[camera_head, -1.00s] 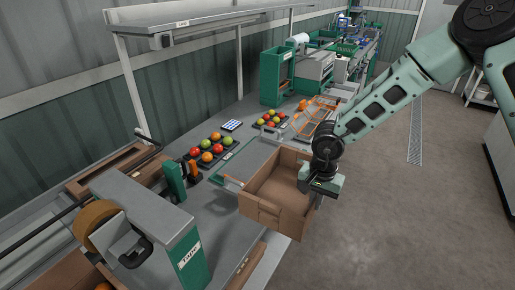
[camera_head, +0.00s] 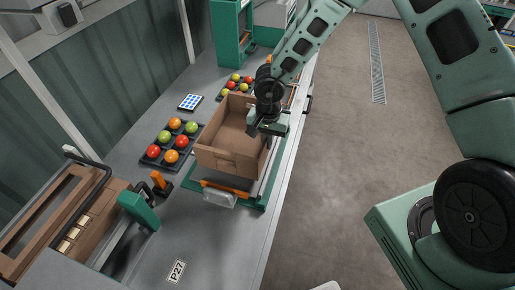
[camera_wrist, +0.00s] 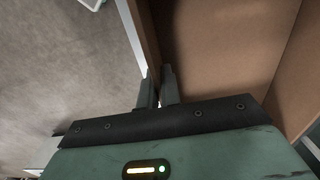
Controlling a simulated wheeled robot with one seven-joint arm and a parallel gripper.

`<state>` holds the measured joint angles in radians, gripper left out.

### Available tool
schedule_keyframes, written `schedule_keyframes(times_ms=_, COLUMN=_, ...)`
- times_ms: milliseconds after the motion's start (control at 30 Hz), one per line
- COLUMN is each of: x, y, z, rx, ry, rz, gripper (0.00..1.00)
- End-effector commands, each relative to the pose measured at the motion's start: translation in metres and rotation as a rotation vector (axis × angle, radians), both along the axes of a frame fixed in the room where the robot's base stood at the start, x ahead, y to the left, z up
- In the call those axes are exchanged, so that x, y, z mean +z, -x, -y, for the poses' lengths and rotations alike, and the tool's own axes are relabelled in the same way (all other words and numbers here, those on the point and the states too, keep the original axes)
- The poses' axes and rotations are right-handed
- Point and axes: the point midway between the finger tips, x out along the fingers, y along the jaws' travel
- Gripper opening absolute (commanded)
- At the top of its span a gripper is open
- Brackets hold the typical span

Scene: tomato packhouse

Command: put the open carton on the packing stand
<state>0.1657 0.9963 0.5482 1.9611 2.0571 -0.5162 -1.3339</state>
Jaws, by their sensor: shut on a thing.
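The open carton (camera_head: 231,158) is a brown, empty box with its top open, upright over the packing stand (camera_head: 258,204). The stand shows as a green frame with an orange bar and a clear plate at its front edge. My gripper (camera_head: 264,134) is shut on the carton's right wall from above. In the wrist view, my two fingers (camera_wrist: 158,92) pinch that wall, with the carton's inside (camera_wrist: 220,45) to the right and grey floor to the left. The carton hides most of the stand, so I cannot tell whether its base touches it.
A black tray of tomatoes (camera_head: 153,158) lies left of the carton, another (camera_head: 225,93) behind it. A blue-and-white card (camera_head: 190,102) lies near the back. A green-handled machine (camera_head: 139,209) stands at the lower left. The bench front near the P27 label (camera_head: 176,271) is clear.

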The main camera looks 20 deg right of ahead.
Motion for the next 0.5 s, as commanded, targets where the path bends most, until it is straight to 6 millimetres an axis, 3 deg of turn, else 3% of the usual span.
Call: schedule_keyframes(times_ms=500, x=-0.058, y=-0.001, z=0.000, rx=0.001, ry=0.000, rz=0.002, gripper=0.00)
